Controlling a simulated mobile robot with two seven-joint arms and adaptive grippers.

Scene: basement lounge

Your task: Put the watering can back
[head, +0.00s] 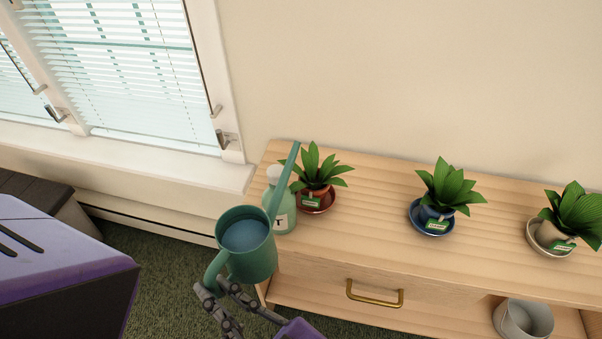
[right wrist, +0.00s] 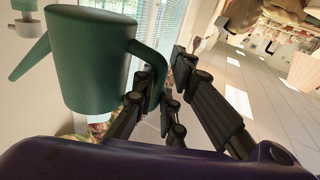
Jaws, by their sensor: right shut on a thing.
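The teal watering can (head: 246,250) is held in the air at the left front corner of the wooden cabinet (head: 370,215). It looks nearly upright, with water visible inside, and its spout points up and right, in front of a pale green bottle (head: 287,218). My right gripper (head: 220,294) is shut on the can's handle, below and left of its body. In the right wrist view the can (right wrist: 90,65) hangs left of the black fingers (right wrist: 160,88), which are at its handle. My left gripper is not in view.
Three potted plants stand on saucers along the cabinet top: red-brown (head: 318,202), blue (head: 432,226) and pale (head: 540,243). A grey pot (head: 523,319) sits on the lower shelf. Bare wood lies between the plants. A window (head: 130,70) is at the left.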

